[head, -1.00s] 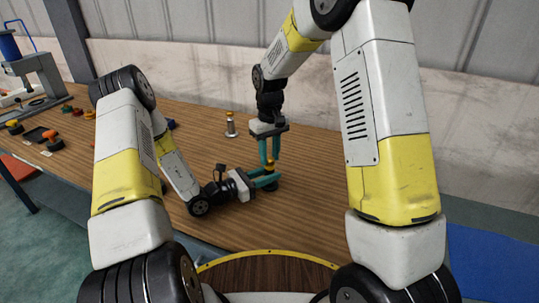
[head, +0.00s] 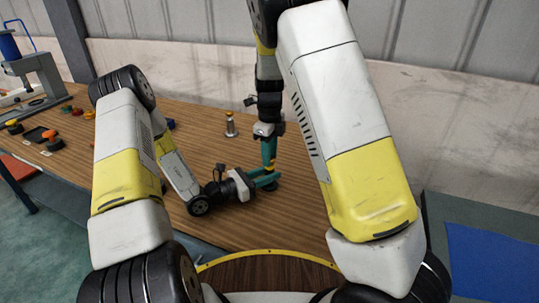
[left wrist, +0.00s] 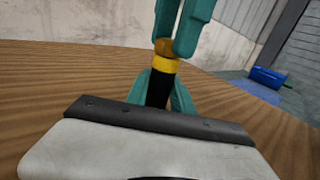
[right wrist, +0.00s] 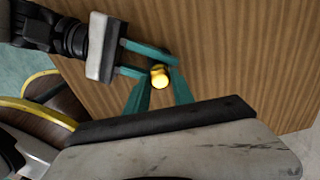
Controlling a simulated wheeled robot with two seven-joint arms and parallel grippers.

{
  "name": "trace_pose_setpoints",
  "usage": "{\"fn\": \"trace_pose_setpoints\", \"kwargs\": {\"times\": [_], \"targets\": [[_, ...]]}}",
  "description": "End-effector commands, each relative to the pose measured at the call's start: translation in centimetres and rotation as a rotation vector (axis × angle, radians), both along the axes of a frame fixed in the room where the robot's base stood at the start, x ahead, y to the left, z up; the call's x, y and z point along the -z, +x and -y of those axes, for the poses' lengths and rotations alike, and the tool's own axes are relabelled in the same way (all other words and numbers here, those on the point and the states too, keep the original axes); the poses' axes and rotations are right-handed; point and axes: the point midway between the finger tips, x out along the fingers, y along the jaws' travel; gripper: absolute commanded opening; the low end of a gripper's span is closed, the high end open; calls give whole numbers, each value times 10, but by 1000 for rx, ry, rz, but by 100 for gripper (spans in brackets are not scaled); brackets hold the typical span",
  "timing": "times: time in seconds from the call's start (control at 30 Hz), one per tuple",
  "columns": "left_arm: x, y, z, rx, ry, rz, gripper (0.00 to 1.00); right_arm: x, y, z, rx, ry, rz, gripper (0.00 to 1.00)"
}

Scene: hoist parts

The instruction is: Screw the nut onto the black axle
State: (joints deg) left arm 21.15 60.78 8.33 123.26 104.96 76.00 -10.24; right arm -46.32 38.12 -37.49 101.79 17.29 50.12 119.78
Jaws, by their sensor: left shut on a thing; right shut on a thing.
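The black axle (left wrist: 157,92) stands upright in the left wrist view, with a bright yellow band (left wrist: 166,65) at its upper end. A brass-coloured nut (left wrist: 165,46) sits on top of that, touching it. My left gripper (head: 266,180) comes in level from the left and is shut around the axle, which also shows low in the head view (head: 271,188). My right gripper (head: 270,166) points straight down from above and is shut on the nut; the nut also shows between its fingertips in the right wrist view (right wrist: 159,76). The threads are hidden.
A silver part with an orange top (head: 230,125) stands behind on the wooden table (head: 200,150). Several small coloured parts and a dark tray (head: 38,134) lie at the left, near a press (head: 40,75). The table around my grippers is clear.

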Motion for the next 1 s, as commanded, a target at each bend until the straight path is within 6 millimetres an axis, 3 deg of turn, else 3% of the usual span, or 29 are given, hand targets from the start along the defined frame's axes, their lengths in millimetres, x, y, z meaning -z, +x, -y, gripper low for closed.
{"fn": "trace_pose_setpoints", "kwargs": {"times": [0.1, 0.27, 0.43, 0.47, 0.53, 0.87, 1.0], "targets": [[0, 0, 0, 1, -1, 1, 0, 0, 0, -1, 305, -2, 2, 0], [0, 0, 0, 1, -1, 1, 0, 0, 0, 0, 636, -2, 3, 0], [0, -1, 1, 2, -1, 1, 0, 0, 0, 0, 648, 1, 1, 0], [0, -1, 1, 2, -1, 1, 0, 0, 0, 0, 648, 1, 1, 35], [0, -1, 1, 2, -1, 1, 0, 0, 0, 0, 647, 0, 1, 49], [0, -1, 1, 2, -1, 0, 0, 0, 0, 0, 644, -1, 0, 51], [0, -1, 1, 2, -1, 0, 0, -10, 0, -1, 642, 3, 1, 51]]}}
